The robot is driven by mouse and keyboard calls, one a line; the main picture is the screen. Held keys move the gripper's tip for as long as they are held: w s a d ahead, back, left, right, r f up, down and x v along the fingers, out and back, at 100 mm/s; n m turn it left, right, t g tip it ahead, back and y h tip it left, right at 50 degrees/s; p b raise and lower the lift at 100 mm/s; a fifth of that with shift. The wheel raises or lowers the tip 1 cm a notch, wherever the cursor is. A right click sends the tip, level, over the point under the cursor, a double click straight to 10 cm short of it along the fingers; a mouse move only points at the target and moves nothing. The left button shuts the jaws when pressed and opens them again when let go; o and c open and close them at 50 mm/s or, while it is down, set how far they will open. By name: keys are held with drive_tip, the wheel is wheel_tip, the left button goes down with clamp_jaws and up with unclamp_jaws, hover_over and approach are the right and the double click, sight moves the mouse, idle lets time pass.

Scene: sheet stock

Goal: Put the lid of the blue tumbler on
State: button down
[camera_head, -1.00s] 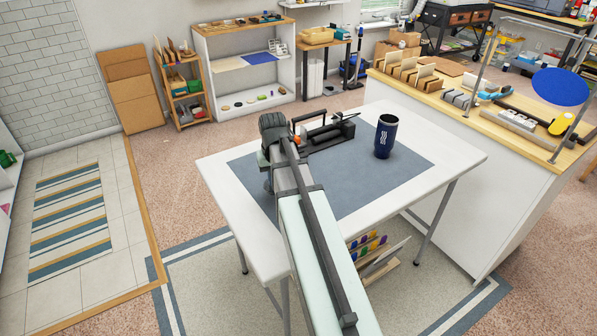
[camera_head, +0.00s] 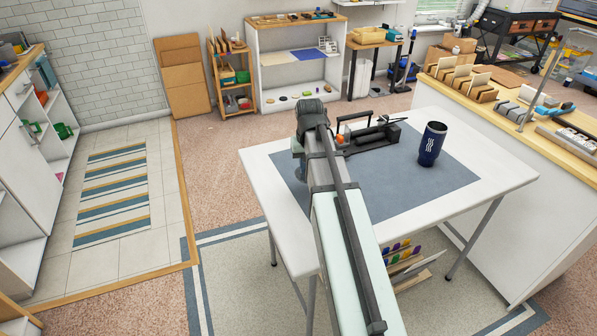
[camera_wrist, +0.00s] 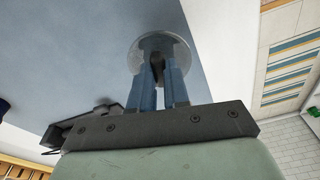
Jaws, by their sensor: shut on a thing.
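The dark blue tumbler (camera_head: 432,145) with white wavy marks stands upright on the grey-blue mat, right of my arm. In the wrist view, a round, clear greyish lid (camera_wrist: 181,47) is at my fingertips. My gripper (camera_wrist: 160,75) has blue fingers shut on the lid by a dark part in its middle. In the head view my own arm hides the lid and most of the fingers. The gripper is over the mat's left part, well left of the tumbler.
A black device with a handle (camera_head: 375,138) lies on the mat between my wrist and the tumbler. The white table (camera_head: 490,180) carries the mat (camera_head: 400,195), whose front part is clear. A wood-topped counter (camera_head: 545,133) stands close on the right.

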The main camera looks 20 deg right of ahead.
drive_tip(key=s+d+r+m, duration=0.1)
drive_tip(key=d+r+m, duration=0.2)
drive_tip(key=d, duration=1.3)
drive_tip(key=s+d+r+m, duration=0.1)
drive_tip(key=d+r+m, duration=0.2)
drive_tip(key=d+r, duration=0.5)
drive_tip(key=s+d+r+m, duration=0.2)
drive_tip(key=d+r, duration=0.3)
drive_tip(key=d, duration=1.9)
drive_tip(key=shift+r+m+g+h, duration=0.2)
drive_tip(key=shift+m+g+h, duration=0.15)
drive_tip(key=shift+m, duration=0.25)
drive_tip(key=shift+f, duration=0.1)
wheel_tip(320, 180, down, 6)
drive_tip(key=shift+f, duration=0.15)
drive_tip(key=shift+f, duration=0.3)
drive_tip(key=c, duration=0.5)
unclamp_jaws()
drive_tip(key=shift+c, duration=0.2)
drive_tip(key=shift+r, duration=0.15)
